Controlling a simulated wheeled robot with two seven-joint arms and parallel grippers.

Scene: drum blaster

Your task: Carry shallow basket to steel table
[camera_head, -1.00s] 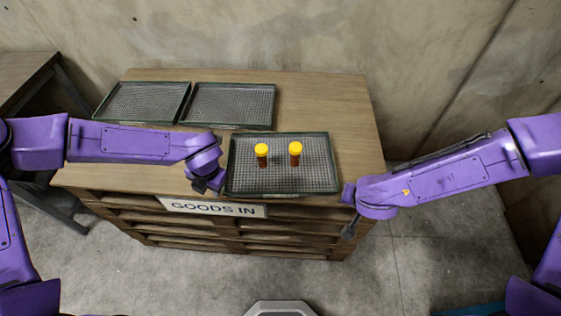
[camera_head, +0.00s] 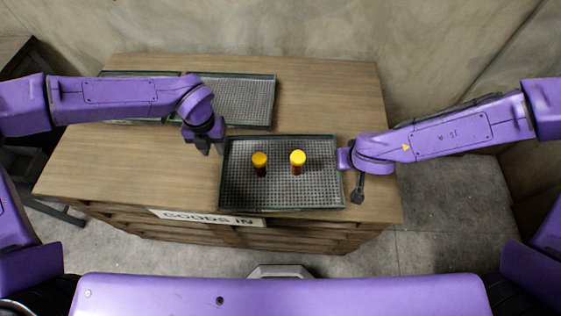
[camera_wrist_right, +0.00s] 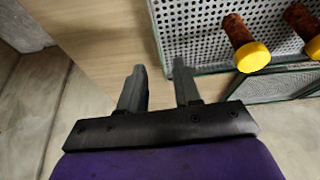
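The shallow basket (camera_head: 281,205), a dark green-rimmed mesh tray, lies on the wooden goods-in table (camera_head: 120,170) near its front edge. It holds two bottles with yellow caps, one left (camera_head: 260,164) and one right (camera_head: 298,162). My left gripper (camera_head: 209,149) is open and empty just off the basket's back left corner. My right gripper (camera_head: 357,190) is beside the basket's right wall. In the right wrist view its fingers (camera_wrist_right: 158,88) are apart with nothing between them, and the basket wall (camera_wrist_right: 158,38) is close by. I cannot identify a steel table.
Two similar empty trays lie at the back, one on the right (camera_head: 240,100) and one on the left (camera_head: 140,73) partly hidden by my left arm. A dark table (camera_head: 14,48) stands at the far left. A wall rises behind; floor shows at the right.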

